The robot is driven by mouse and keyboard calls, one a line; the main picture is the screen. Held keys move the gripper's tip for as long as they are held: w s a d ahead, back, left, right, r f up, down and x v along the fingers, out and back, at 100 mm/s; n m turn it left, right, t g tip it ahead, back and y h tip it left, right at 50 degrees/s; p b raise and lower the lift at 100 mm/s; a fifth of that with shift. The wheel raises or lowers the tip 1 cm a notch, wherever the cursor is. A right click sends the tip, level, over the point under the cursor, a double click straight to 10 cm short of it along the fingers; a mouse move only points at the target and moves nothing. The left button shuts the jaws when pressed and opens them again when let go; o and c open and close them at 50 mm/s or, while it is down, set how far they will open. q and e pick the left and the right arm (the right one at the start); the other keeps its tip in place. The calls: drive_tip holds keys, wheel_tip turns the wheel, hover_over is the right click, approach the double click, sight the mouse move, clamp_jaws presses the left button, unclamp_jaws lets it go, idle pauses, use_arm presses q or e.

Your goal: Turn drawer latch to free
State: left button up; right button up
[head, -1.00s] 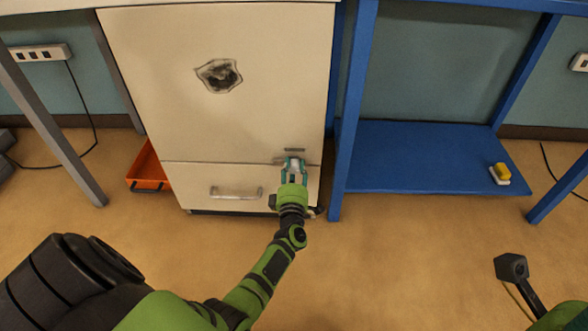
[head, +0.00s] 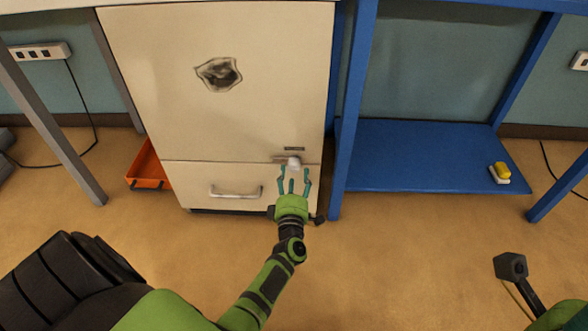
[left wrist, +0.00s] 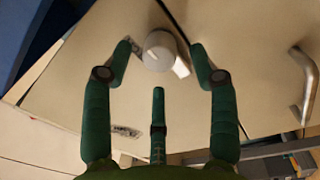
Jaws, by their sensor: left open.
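The drawer latch (head: 293,163) is a small pale knob at the lower right of the cream cabinet, by the seam above the bottom drawer (head: 200,189). In the left wrist view the latch (left wrist: 160,50) is a round white knob with a short tab pointing to its lower right. My left gripper (head: 294,174) is open just in front of and below the latch. Its fingers show in the left wrist view (left wrist: 160,62), spread either side of the knob with visible gaps. The gripper holds nothing. My right gripper is not clearly in view.
The drawer's bar handle (head: 236,192) is left of my left gripper. A blue table leg (head: 347,130) stands close on the right. A blue shelf (head: 420,160) bears a yellow and white object (head: 501,172). An orange tray (head: 148,167) lies left of the cabinet.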

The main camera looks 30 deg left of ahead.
use_arm(q)
drive_tip(key=v, duration=0.8)
drive_tip(key=shift+d, duration=0.15)
drive_tip(key=shift+r, duration=0.15)
